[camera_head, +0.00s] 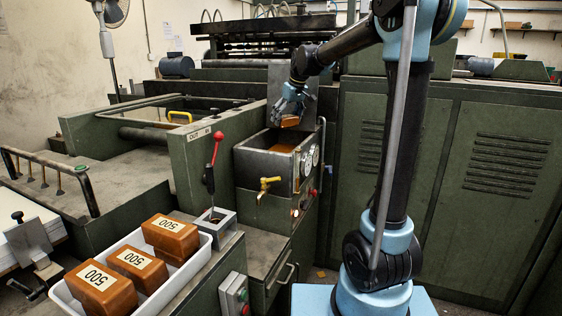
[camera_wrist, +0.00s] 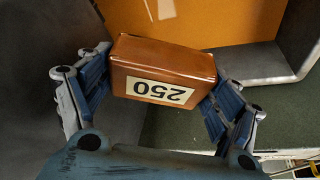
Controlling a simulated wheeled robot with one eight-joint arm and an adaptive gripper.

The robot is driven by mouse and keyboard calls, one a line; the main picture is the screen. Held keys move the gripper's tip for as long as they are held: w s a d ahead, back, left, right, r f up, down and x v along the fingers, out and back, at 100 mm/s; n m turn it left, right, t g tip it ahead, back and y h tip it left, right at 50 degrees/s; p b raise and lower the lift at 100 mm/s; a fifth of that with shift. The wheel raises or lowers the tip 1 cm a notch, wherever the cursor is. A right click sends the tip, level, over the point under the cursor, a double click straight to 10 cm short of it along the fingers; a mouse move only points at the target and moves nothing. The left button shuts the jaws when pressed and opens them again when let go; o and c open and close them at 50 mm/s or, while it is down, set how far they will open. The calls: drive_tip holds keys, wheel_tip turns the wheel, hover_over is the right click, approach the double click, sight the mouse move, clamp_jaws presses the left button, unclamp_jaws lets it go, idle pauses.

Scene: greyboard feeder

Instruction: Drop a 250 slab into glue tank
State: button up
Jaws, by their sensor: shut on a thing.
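My gripper (camera_wrist: 160,95) is shut on a brown slab (camera_wrist: 165,62) with a white 250 label, a finger on either side of it. In the head view the held slab (camera_head: 290,121) hangs just above the open glue tank (camera_head: 262,165). The tank is a dark metal box with amber glue (camera_head: 283,148) inside. In the wrist view the amber glue (camera_wrist: 190,20) and the tank's grey wall (camera_wrist: 270,66) show beyond the slab. The slab appears clear of the glue.
A white tray (camera_head: 206,247) at the front left holds 500 slabs (camera_head: 172,236). A red-knobbed lever (camera_head: 217,140) stands left of the tank. A brass tap (camera_head: 267,185) sticks out of the tank's front. A thin metal post (camera_head: 321,150) rises at its right side.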

drive_tip(key=o, duration=1.2)
drive_tip(key=v, duration=1.2)
drive_tip(key=shift+f, duration=0.1)
drive_tip(key=s+d+f+m+h, duration=0.1)
drive_tip(key=s+d+f+m, duration=0.1)
drive_tip(key=s+d+f, duration=0.6)
drive_tip(key=s+d+f+m+h, duration=0.15)
drive_tip(key=s+d+f, duration=0.35)
drive_tip(key=s, duration=0.5)
drive_tip(key=s+d+f+m, duration=0.2)
drive_tip(key=s+d+f, duration=0.2)
drive_tip(key=s+f, duration=0.5)
drive_tip(key=s+d+f+m+g, duration=0.1)
drive_tip(key=s+d+f, duration=0.3)
drive_tip(key=s+f, duration=0.6)
wheel_tip(320, 180, down, 2)
drive_tip(key=shift+f+m, duration=0.1)
drive_tip(key=shift+m, duration=0.75)
